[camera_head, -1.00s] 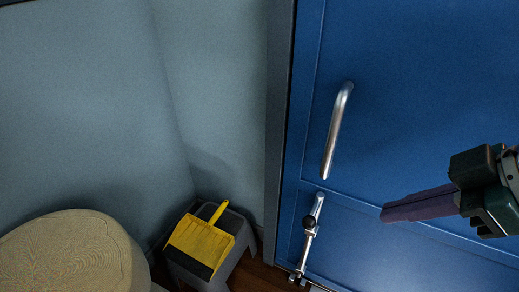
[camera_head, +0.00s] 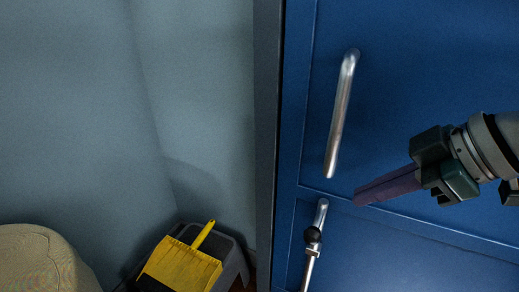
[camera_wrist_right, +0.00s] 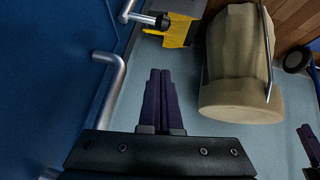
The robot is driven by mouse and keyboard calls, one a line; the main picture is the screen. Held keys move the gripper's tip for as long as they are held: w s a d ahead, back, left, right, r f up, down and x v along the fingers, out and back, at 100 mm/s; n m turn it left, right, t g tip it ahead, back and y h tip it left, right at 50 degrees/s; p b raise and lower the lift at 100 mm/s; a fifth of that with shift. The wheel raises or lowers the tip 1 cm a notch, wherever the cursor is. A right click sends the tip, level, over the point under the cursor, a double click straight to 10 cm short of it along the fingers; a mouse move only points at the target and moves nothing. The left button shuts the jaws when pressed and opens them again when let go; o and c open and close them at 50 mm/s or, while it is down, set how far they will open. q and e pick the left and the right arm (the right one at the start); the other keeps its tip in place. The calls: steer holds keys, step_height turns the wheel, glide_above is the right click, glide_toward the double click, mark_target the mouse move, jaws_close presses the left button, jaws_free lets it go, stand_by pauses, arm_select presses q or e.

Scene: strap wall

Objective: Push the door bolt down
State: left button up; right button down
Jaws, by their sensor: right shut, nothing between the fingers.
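The door bolt (camera_head: 312,250) is a slim silver rod with a black knob, mounted upright low on the blue door (camera_head: 420,90). Its lower end is cut off by the frame edge in the head view. In the right wrist view the bolt (camera_wrist_right: 138,17) shows at the top with its dark knob. My right gripper (camera_head: 358,197) is shut and empty, its purple fingers pointing left, up and to the right of the bolt's top and apart from it. The closed fingers (camera_wrist_right: 160,72) also show in the wrist view. My left gripper is not in view in the head camera.
A silver door handle (camera_head: 341,115) stands above the bolt. A yellow dustpan (camera_head: 184,264) rests on a grey stool or bin (camera_head: 232,262) in the corner. A beige rounded seat or bag (camera_head: 40,262) is at lower left. Grey walls (camera_head: 70,110) meet the dark door frame.

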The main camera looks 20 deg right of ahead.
steer(key=b, duration=0.5)
glide_above(319, 238)
step_height(319, 238, down, 8)
step_height(319, 238, down, 3)
steer(key=shift+a+r+b, duration=0.1)
steer(key=shift+a+b, duration=0.05)
steer(key=shift+b, duration=0.9)
steer(key=shift+f, duration=0.4)
step_height(319, 238, down, 6)
steer(key=b, duration=0.4)
steer(key=shift+r, duration=0.1)
steer(key=shift+s+d, duration=0.15)
steer(key=shift+d, duration=0.05)
